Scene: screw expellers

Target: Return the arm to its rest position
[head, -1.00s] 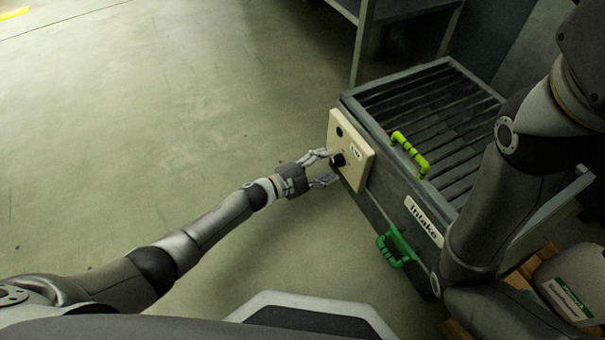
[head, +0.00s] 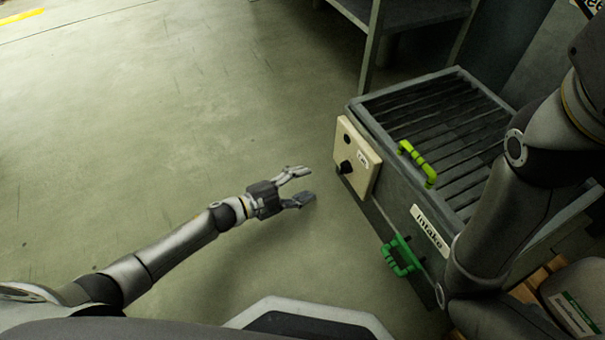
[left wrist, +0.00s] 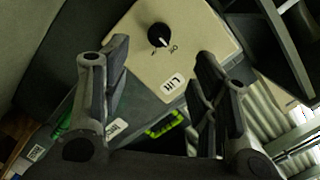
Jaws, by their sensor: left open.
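My left gripper (head: 300,187) is open and empty in the head view. It hangs over the floor, to the left of the intake machine and apart from it. A cream control panel (head: 357,158) with a dark knob (head: 346,167) is on the machine's left side. In the left wrist view the open fingers (left wrist: 160,95) frame the panel (left wrist: 190,60) and its black knob (left wrist: 159,35), with a gap in front of them. My right arm crosses the right side of the head view; its gripper is out of view.
The intake machine (head: 375,200) has a grated top, a lime handle (head: 417,163) and a green handle (head: 401,257). A grey shelf (head: 372,50) stands behind. A labelled bag or container (head: 575,300) is at lower right. The floor (head: 180,100) at left is clear.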

